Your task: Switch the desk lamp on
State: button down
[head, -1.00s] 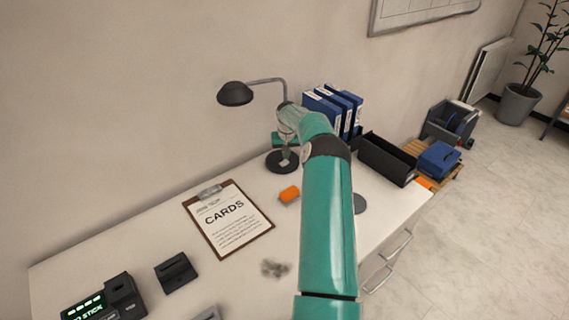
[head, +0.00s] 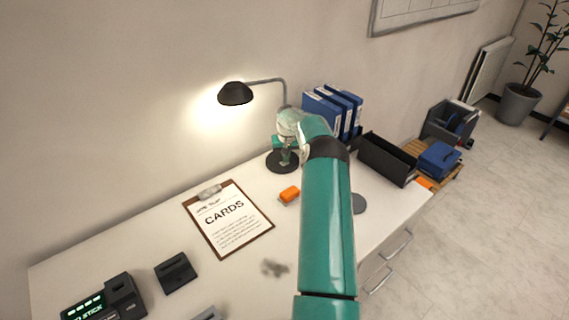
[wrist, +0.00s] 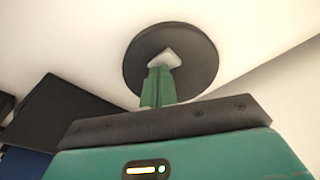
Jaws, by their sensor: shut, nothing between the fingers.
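The desk lamp has a dark shade (head: 235,93) on a thin curved arm and a round black base (head: 281,165) on the white desk. The lamp is lit, and a bright glow falls on the wall around the shade. My gripper (head: 286,160) is right over the base in the head view, partly hidden by my own arm. In the wrist view my gripper (wrist: 158,75) is shut and empty, with its green fingers pointing down over the dark round base (wrist: 195,75). A pale tip shows at the middle of the base; I cannot tell whether it touches.
Blue binders (head: 334,108) and a black open box (head: 387,158) stand to the right. Dark devices (head: 105,300) sit at the near left. The desk's middle is mostly clear.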

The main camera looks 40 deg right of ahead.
notch_tip(320, 180, up, 7)
dwell(0.9)
dwell(0.5)
